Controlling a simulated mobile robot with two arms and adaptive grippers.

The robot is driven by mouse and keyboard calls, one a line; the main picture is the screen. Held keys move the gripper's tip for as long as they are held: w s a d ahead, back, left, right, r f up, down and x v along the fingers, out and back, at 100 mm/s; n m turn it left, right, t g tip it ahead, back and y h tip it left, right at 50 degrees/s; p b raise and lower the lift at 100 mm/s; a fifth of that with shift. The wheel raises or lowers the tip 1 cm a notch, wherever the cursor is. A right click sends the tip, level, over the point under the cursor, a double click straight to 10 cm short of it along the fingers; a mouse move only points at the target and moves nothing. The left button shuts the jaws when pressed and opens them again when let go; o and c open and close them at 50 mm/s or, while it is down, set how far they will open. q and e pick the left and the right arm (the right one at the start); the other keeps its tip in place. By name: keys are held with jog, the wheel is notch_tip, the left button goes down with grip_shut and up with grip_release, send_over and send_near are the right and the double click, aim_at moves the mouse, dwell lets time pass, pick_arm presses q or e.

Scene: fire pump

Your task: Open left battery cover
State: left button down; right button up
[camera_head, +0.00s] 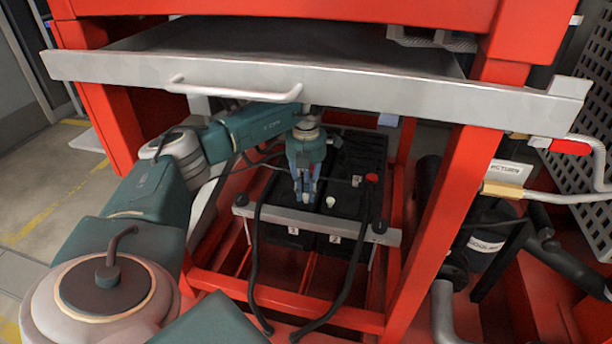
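Two black batteries sit side by side low in the red frame, the left battery (285,238) and the right battery (345,252). A grey metal bar (275,212) with a dark knob at each end crosses their front. My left gripper (305,198) points down over the left battery, near the bar. Its fingers look close together, but I cannot tell whether they touch anything. A small whitish cap (330,202) is just right of the fingers, and a red terminal cap (371,178) is on the right battery. My arm and gripper hide part of the left battery's top. My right gripper is not in view.
A grey metal tray (400,95) with a front handle (235,92) overhangs the batteries. Red frame posts (440,220) stand on either side. Black cables (252,260) hang in front of the batteries. Pipes and a labelled valve (505,172) are at the right.

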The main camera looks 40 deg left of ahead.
pick_arm(q)
jog(key=shift+r, duration=0.15)
jog(key=shift+s+a+r+t+h+p, duration=0.2)
jog(key=shift+a+r+t+h+p, duration=0.2)
jog(key=shift+h, duration=0.2)
jog(key=shift+s+a+r+t+h+p, duration=0.2)
jog(key=shift+a+r+t+h+p, duration=0.15)
jog(key=shift+r+h+p, duration=0.2)
jog(key=shift+s+a+r+t+h, duration=0.2)
jog(key=shift+a+r+t+h, duration=0.15)
jog(key=shift+h, duration=0.4)
jog(key=shift+s+a+r+t+h+b, duration=0.2)
jog(key=shift+a+t+h+b, duration=0.1)
jog(key=shift+a+h, duration=0.15)
jog(key=shift+s+a+r+t+h+b, duration=0.2)
jog(key=shift+a+r+t+h+b, duration=0.15)
jog(key=shift+h, duration=0.4)
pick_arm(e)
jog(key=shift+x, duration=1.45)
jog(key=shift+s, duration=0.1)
pick_arm(q)
jog(key=c, duration=1.6)
grip_release()
